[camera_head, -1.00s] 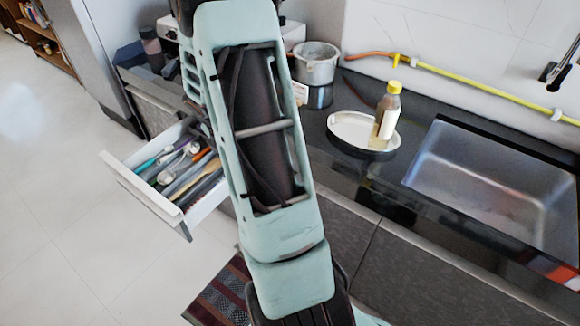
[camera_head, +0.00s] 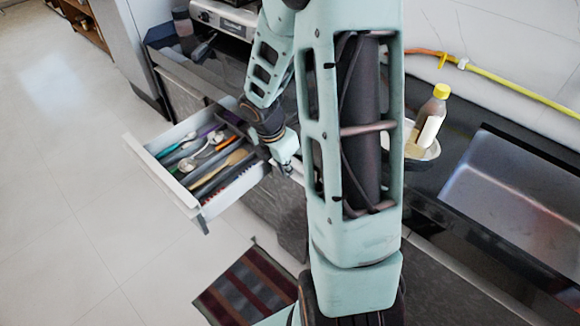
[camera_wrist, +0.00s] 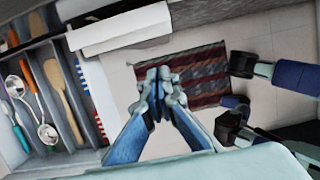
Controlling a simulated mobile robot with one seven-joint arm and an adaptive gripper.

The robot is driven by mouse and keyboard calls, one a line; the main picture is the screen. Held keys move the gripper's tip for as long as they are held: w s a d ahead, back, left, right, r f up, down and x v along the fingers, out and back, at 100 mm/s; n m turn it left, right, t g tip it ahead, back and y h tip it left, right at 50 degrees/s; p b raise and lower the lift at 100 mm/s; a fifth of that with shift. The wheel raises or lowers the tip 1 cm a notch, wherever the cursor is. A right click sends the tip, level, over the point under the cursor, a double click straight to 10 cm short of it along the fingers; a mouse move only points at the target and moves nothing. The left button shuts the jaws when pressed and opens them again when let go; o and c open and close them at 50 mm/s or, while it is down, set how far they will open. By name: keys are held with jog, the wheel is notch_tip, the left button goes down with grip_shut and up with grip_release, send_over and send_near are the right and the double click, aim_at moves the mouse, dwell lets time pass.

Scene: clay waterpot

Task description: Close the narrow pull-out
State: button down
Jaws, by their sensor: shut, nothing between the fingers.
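The open pull-out (camera_head: 163,176) is a white drawer with grey dividers, standing out from the dark cabinet at the left in the head view. It holds several utensils. It also fills the left of the wrist view (camera_wrist: 83,112). My gripper (camera_wrist: 157,76) is shut and empty in the wrist view, over the floor and rug to the right of the drawer. In the head view my gripper (camera_head: 288,165) is just right of the drawer's inner end, partly hidden by my own arm. I cannot tell whether it touches the drawer or the cabinet.
A striped rug (camera_head: 247,294) lies on the floor below the cabinets. A sink (camera_head: 520,190) is at the right. The floor (camera_head: 70,210) left of the drawer is clear.

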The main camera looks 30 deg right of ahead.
jog(key=shift+w+d+f+b, duration=0.2)
jog(key=shift+w+d+f, duration=0.1)
jog(key=shift+d+f, duration=0.7)
jog(key=shift+w+d+f+b, duration=0.2)
jog(key=shift+w+d+f, duration=0.15)
jog(key=shift+d+f, duration=0.6)
jog(key=shift+w+d+f+b, duration=0.25)
jog(key=shift+d+f, duration=0.45)
jog(key=shift+f, duration=0.55)
jog(key=shift+w+d, duration=0.1)
